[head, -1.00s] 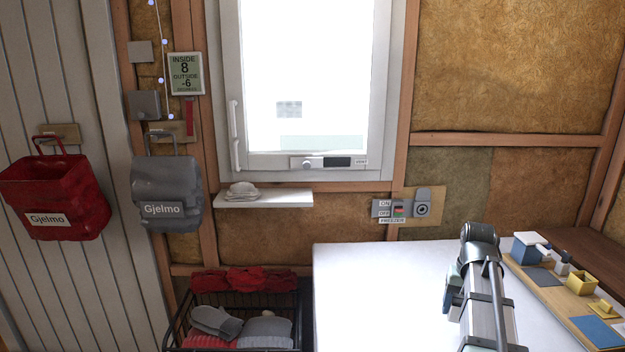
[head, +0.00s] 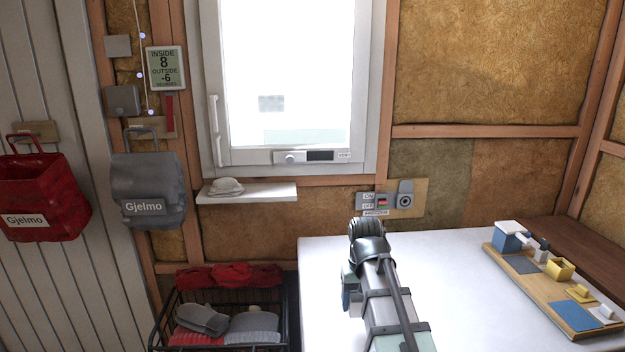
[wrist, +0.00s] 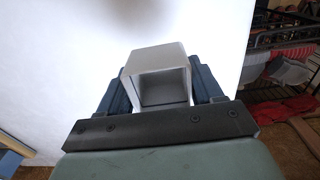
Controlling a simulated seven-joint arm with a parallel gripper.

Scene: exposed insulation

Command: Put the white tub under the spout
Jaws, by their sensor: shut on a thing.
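A white square tub (wrist: 162,88) sits between the blue fingers of my gripper (wrist: 160,92) in the wrist view. The gripper is shut on it, and its open, hollow side faces the wrist camera. In the head view my arm hides the tub. On the wooden board (head: 543,290) at the right stands a blue box with a white top (head: 508,238). Small white parts (head: 538,248) project beside the box; one may be the spout, but it is too small to tell. My gripper is left of the board, over the white table.
The board also carries a yellow open tub (head: 561,268), a yellow lid-like piece (head: 579,293) and blue squares (head: 575,316). The white table (head: 450,265) between my arm and the board is clear. A black wire basket (head: 222,310) with mittens stands left of the table.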

